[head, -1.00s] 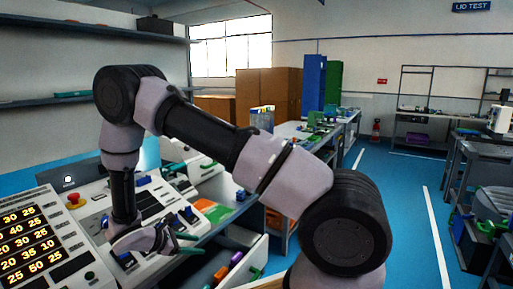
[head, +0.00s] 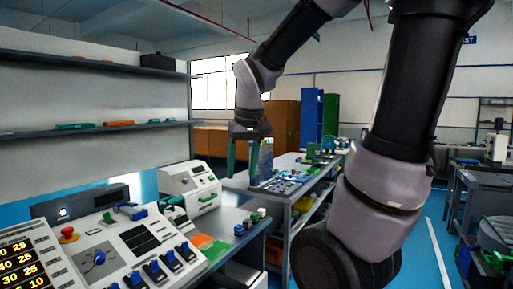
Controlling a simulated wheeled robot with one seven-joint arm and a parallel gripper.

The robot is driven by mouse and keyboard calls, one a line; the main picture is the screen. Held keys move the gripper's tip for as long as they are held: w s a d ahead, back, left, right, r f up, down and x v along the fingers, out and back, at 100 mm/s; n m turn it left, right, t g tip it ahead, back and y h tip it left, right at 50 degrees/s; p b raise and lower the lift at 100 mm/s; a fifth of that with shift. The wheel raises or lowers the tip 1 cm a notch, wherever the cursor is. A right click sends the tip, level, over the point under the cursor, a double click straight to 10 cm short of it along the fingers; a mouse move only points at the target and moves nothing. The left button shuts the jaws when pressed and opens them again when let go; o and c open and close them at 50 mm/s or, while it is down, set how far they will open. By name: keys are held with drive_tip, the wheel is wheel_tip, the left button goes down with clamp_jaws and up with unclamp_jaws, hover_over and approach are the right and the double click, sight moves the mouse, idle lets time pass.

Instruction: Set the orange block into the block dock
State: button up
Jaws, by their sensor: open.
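My gripper (head: 242,176) hangs fingers-down in mid-air near the middle of the head view. I cannot pick out the orange block with certainty. A flat orange patch (head: 199,241) lies on the near bench beside a green patch (head: 214,251). Small blue and green blocks (head: 250,222) stand in a row near that bench's edge. I cannot tell which thing is the block dock.
A sloped control panel (head: 125,245) with blue switches and a red button fills the lower left. A white machine (head: 190,187) stands behind it. A far workbench (head: 292,196) carries clutter. A wall shelf (head: 90,130) holds teal and orange items.

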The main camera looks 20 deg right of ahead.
drive_tip(key=s+d+r+m+t+y, duration=0.1)
drive_tip(key=s+r+m+t, duration=0.3)
drive_tip(key=s+r, duration=0.2)
drive_tip(key=shift+s+y, duration=0.3)
drive_tip(key=shift+y, duration=0.1)
drive_tip(key=shift+d, duration=0.1)
